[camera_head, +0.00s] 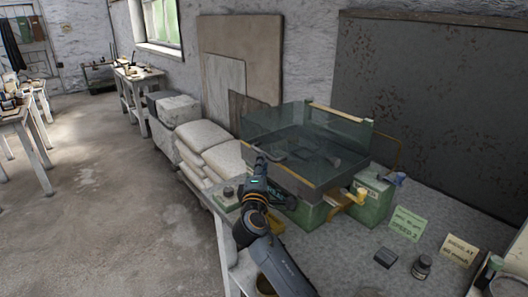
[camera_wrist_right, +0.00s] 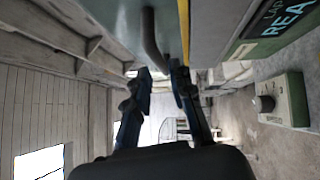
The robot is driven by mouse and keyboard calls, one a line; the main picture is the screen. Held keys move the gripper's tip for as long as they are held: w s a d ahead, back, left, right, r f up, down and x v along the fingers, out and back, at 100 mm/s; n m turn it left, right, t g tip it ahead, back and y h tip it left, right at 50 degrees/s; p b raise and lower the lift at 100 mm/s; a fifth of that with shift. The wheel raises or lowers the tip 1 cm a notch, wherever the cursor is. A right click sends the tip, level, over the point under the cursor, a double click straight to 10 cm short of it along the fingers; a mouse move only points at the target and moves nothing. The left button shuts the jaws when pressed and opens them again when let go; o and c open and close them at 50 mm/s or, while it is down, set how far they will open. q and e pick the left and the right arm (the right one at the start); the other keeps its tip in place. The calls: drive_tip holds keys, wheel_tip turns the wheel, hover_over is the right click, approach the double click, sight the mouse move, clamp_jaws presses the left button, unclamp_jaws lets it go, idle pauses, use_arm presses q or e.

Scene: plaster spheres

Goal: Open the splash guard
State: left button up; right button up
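The splash guard (camera_head: 300,152) is a clear, dark-tinted panelled cover with yellow edging on a green machine (camera_head: 312,214) on the bench. A grey curved handle (camera_head: 270,154) is at its near left corner; it also shows in the wrist view (camera_wrist_right: 150,38). I cannot tell clearly how far the guard is raised. My right gripper (camera_head: 259,165) is at the handle. In the wrist view its two fingers (camera_wrist_right: 161,76) stand apart, with the handle's lower end close to the gap between them. Contact cannot be told. My left gripper is out of view.
A small control box with a knob (camera_wrist_right: 284,100) sits close by, at the bench's left edge. White sacks (camera_head: 208,146) lie left of the machine. Cards (camera_head: 407,223), a small dark jar (camera_head: 421,267) and a dark block (camera_head: 386,258) stand at right. Boards lean on the wall behind.

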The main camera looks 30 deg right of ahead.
drive_tip(key=shift+x, duration=2.75)
clamp_jaws()
drive_tip(key=shift+p, duration=0.3)
